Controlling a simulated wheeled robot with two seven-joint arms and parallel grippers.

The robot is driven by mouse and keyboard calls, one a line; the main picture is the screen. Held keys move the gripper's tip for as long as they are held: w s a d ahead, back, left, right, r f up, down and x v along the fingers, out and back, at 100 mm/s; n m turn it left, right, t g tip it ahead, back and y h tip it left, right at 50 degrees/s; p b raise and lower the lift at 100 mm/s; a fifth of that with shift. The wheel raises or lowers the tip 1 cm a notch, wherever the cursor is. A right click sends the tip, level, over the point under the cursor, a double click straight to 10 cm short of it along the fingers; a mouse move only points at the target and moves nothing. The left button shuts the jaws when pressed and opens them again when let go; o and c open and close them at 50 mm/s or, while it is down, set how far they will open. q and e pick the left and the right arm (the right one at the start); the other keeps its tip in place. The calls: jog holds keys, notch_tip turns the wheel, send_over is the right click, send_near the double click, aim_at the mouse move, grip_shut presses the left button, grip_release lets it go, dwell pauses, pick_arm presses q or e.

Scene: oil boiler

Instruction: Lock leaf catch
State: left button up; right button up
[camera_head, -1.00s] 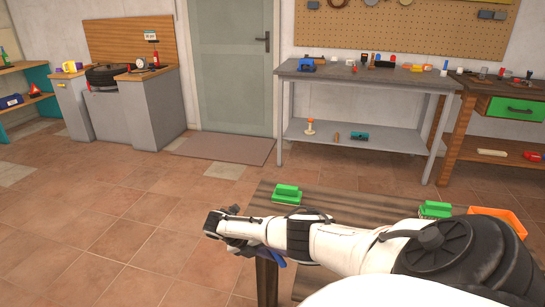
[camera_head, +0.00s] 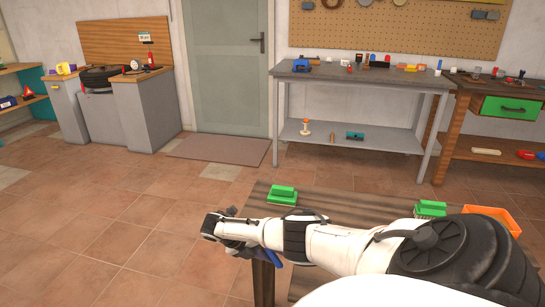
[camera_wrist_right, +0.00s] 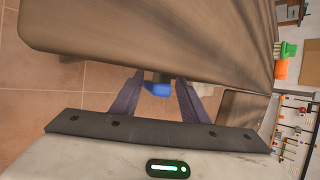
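I cannot make out a leaf catch in either view. My right gripper (camera_head: 222,229) reaches left past the corner of the dark wooden table (camera_head: 345,205) in the head view. In the right wrist view its two purple-blue fingers (camera_wrist_right: 159,79) stand apart, below the table's edge. My left gripper is not in view.
Green brushes (camera_head: 282,194) and an orange tray (camera_head: 493,216) are on the table. A grey workbench (camera_head: 350,135) with tools stands behind, right of a closed door (camera_head: 224,70). A grey cabinet (camera_head: 155,105) is at the back left. The tiled floor at left is clear.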

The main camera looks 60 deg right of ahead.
jog(key=shift+s+d, duration=0.15)
jog(key=shift+s, duration=0.1)
